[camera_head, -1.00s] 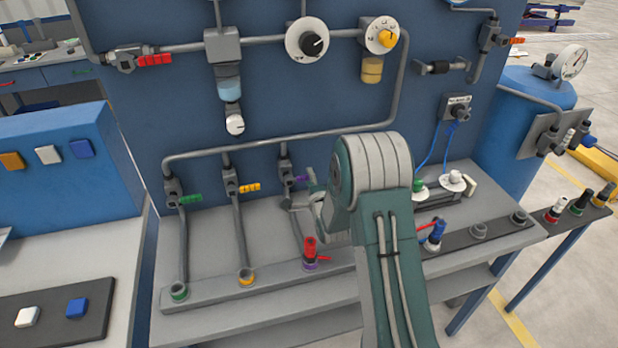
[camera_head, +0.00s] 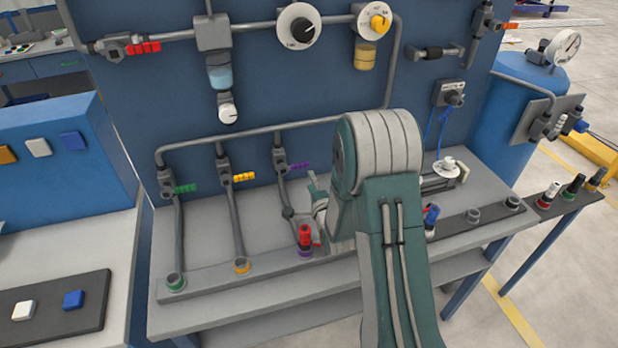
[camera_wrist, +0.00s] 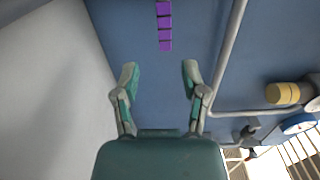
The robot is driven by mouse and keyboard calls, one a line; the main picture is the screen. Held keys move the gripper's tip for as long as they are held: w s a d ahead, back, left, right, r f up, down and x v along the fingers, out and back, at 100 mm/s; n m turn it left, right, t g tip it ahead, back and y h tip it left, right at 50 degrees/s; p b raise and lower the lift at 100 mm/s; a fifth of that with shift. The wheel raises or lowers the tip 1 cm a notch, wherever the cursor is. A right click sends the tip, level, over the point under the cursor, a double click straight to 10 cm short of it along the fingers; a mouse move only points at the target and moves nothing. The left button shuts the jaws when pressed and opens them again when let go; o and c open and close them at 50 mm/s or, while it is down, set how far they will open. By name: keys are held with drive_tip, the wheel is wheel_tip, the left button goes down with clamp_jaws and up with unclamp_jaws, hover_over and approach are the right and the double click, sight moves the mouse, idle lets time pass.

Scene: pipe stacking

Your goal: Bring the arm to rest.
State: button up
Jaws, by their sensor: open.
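My gripper shows in the wrist view (camera_wrist: 160,82) with its two green-grey fingers spread apart and nothing between them. A purple valve handle (camera_wrist: 164,25) lies beyond the fingertips there, apart from them. In the head view my arm covers much of the gripper. A part of it (camera_head: 318,192) shows left of the arm, above the bench and below the purple handle (camera_head: 299,166). A red-topped piece (camera_head: 305,237) stands in the purple-ringed socket just below my gripper. I cannot tell how far apart they are.
Pipes with green (camera_head: 185,188) and yellow (camera_head: 244,177) handles rise left of my arm. A blue-topped piece (camera_head: 431,216) stands close to the arm's right side. The blue back panel (camera_head: 140,90) stands behind the bench. A blue tank (camera_head: 497,120) is at right.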

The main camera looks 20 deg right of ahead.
drive_tip(key=shift+r, duration=0.1)
idle(0.3)
drive_tip(key=s+a+r+n+g, duration=0.2)
drive_tip(key=s+r+n+g, duration=0.5)
drive_tip(key=r, duration=0.6)
drive_tip(key=s+a+r+n+g, duration=0.1)
drive_tip(key=s+n, duration=0.4)
drive_tip(key=s, duration=0.8)
drive_tip(key=s+a+r+n+g, duration=0.2)
drive_tip(key=s+r+n+g, duration=0.2)
drive_tip(key=s, duration=1)
drive_tip(key=shift+a+r+n, duration=0.2)
drive_tip(key=shift+a+n, duration=0.1)
drive_tip(key=shift+n, duration=0.8)
